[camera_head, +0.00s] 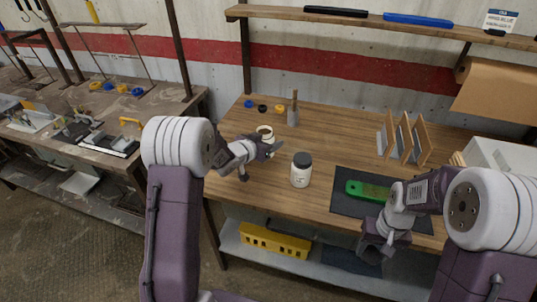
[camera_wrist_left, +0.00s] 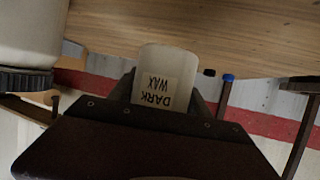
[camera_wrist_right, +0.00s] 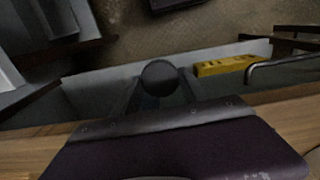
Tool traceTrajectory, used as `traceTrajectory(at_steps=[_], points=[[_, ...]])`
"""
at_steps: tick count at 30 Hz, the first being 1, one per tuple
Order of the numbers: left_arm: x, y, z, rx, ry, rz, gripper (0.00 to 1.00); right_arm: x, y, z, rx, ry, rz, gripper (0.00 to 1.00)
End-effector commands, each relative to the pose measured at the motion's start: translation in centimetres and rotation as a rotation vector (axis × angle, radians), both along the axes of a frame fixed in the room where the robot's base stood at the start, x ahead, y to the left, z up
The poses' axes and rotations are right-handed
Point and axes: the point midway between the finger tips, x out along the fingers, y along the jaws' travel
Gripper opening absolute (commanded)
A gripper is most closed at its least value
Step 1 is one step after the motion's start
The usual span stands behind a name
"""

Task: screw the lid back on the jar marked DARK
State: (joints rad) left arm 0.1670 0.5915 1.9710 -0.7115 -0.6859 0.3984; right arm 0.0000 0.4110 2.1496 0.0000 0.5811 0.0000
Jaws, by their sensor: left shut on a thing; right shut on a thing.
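The jar marked DARK WAX (camera_wrist_left: 165,75) is a pale jar, upside down in the left wrist view, with its label facing that camera. My left gripper (camera_head: 267,147) is shut around it. In the head view the jar (camera_head: 265,132) looks upright and lidless, with a brownish mouth; I cannot tell whether it touches the bench. My right gripper (camera_head: 372,252) points down beyond the bench's front edge. It is shut on a dark round thing, which looks like the lid (camera_wrist_right: 160,78); the head view hides it.
A second white jar (camera_head: 301,172) with a black lid stands right of my left gripper. A dark mat (camera_head: 345,205) with a green item (camera_head: 368,190) lies at right. Upright panels (camera_head: 403,140), a brush holder (camera_head: 293,115) and small coloured rings stand behind. A yellow bin (camera_head: 275,242) sits below.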

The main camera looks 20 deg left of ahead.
Motion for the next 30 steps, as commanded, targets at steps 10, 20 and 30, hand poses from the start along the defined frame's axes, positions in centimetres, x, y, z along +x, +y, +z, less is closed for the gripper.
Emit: traceTrajectory(at_steps=[10,20,30], points=[[0.0,0.0,-0.3,-0.002,-0.003,0.000,0.00,0.0,0.0,-0.1,0.000,0.000,0.000,0.13],[0.0,0.0,-3.8,0.000,-0.004,0.000,0.00,0.0,0.0,-1.0,0.000,0.000,0.000,0.13],[0.0,0.0,-4.2,-0.001,-0.002,0.000,0.64,0.0,0.0,-1.2,0.000,0.000,0.000,0.13]])
